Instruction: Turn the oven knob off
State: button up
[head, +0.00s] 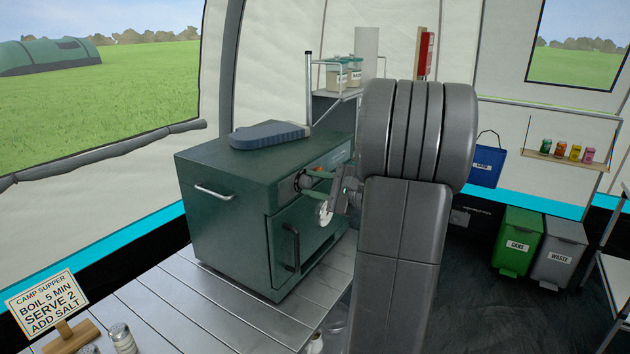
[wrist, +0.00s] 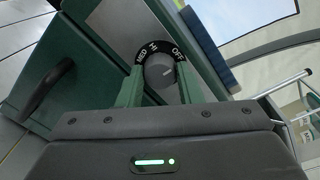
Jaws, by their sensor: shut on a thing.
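The dark green oven (head: 228,238) stands on the slatted table, with its control panel facing right. In the wrist view, the grey oven knob (wrist: 160,71) sits on a black dial ring (wrist: 153,47) marked MED, HI and OFF. A short light mark shows on the knob's face, toward its right side; I cannot tell exactly which label it matches. My gripper (wrist: 160,80) has its two green fingers on either side of the knob, shut on it. In the head view my gripper (head: 318,181) is at the panel, and the knob is mostly hidden.
The oven door has a dark handle (head: 291,248). A blue-grey mitt (head: 268,134) lies on top of the oven. A wire shelf with jars (head: 345,76) stands behind. A sign (head: 45,305) and shakers (head: 122,338) are at the table's front left. Bins (head: 518,240) stand at right.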

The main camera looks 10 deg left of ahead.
jog(key=shift+f, duration=0.1)
dwell(0.3)
jog(key=o, duration=1)
jog(key=shift+d, duration=0.1)
jog(key=b+v, duration=0.1)
jog(key=v, duration=1.2)
jog(key=shift+s+d+b, duration=0.15)
jog(key=shift+d+b, duration=0.15)
